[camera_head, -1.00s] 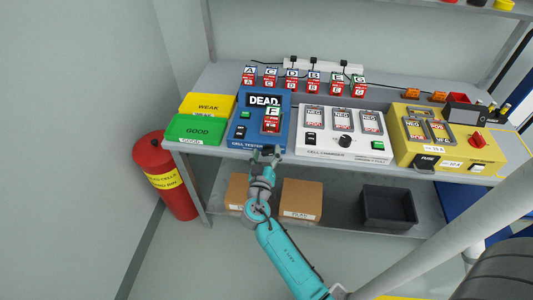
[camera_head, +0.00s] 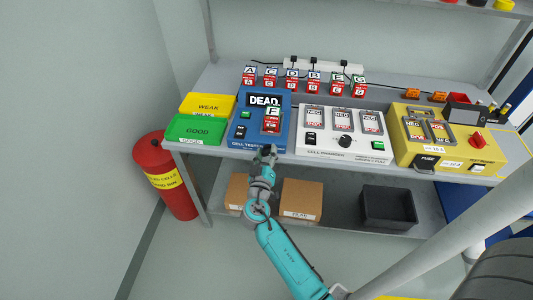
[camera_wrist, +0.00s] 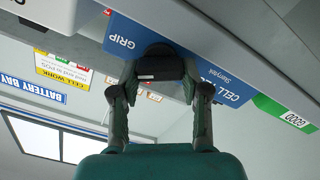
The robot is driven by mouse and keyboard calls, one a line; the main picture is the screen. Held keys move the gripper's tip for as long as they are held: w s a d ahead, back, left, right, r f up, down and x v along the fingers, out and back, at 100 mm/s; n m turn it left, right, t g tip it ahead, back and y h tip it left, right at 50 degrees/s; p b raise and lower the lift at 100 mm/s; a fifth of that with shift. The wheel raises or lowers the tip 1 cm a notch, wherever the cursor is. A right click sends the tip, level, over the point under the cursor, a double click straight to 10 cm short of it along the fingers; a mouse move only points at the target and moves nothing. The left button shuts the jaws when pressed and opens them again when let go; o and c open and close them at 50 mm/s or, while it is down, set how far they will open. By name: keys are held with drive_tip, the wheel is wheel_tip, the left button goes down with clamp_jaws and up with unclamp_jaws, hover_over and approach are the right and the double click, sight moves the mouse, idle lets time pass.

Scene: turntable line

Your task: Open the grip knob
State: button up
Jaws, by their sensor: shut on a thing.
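The blue cell tester (camera_head: 240,136) stands on the bench with a red cell marked F (camera_head: 271,122) in it, and its display (camera_head: 264,99) reads DEAD. The grip knob (camera_wrist: 160,67) is a black knob on the tester's front face, next to the printed word GRIP in the wrist view. My gripper (camera_wrist: 160,79) has one finger on each side of the knob and is shut on it. In the head view my gripper (camera_head: 267,151) is at the tester's front edge and hides the knob.
Left of the tester lie a yellow WEAK tray (camera_head: 207,101) and a green GOOD tray (camera_head: 196,130). A white charger (camera_head: 322,142) stands close on the right, then a yellow unit (camera_head: 405,151). Several cells stand behind. A lower shelf (camera_head: 340,205) holds boxes.

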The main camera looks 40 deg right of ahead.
drive_tip(key=o, duration=1.1)
drive_tip(key=shift+o, duration=0.2)
drive_tip(key=shift+m, duration=0.3)
